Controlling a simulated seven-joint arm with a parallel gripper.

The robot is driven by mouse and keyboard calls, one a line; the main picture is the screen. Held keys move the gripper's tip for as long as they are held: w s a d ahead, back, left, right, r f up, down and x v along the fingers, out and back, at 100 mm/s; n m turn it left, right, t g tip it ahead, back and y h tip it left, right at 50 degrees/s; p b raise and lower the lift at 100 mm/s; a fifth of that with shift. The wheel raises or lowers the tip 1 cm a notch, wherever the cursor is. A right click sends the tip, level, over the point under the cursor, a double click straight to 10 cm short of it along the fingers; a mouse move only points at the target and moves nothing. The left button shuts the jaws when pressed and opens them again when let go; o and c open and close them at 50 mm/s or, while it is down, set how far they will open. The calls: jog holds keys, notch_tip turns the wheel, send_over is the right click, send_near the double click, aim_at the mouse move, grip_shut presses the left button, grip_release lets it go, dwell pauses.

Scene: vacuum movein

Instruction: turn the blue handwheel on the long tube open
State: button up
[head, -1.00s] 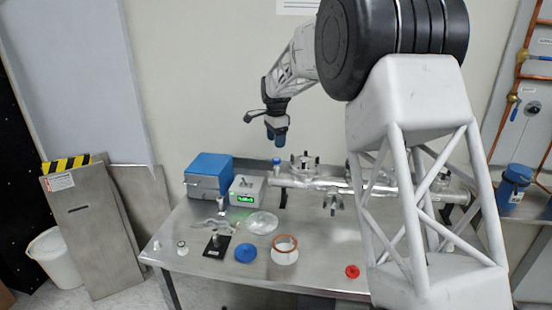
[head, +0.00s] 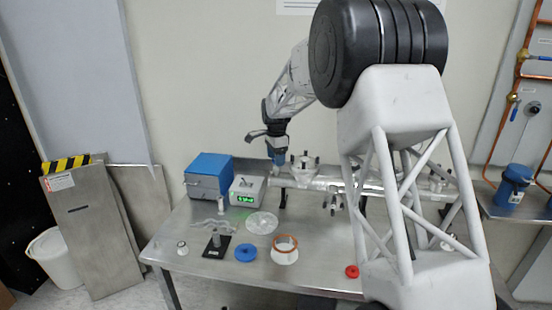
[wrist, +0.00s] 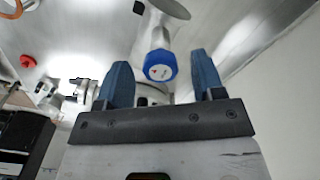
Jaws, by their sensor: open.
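The blue handwheel (wrist: 160,65) shows in the wrist view as a round blue cap with a pale face and small markings. It sits at the end of a short metal valve stem. My gripper (wrist: 160,58) is open, one blue finger on each side of the handwheel, with a gap visible on both sides. In the head view my gripper (head: 278,157) is over the left end of the long silver tube (head: 333,184), and its fingers cover the handwheel there. Whether the fingers are level with the wheel in depth is hard to tell.
A blue box (head: 208,176) and a grey meter with a green display (head: 246,190) stand just left of the tube's end. A flanged port (head: 304,167) rises from the tube close by on the right. Small parts, including a blue disc (head: 246,253), lie in front.

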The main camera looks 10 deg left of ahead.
jog(key=shift+f, duration=0.15)
jog(key=c, duration=0.9)
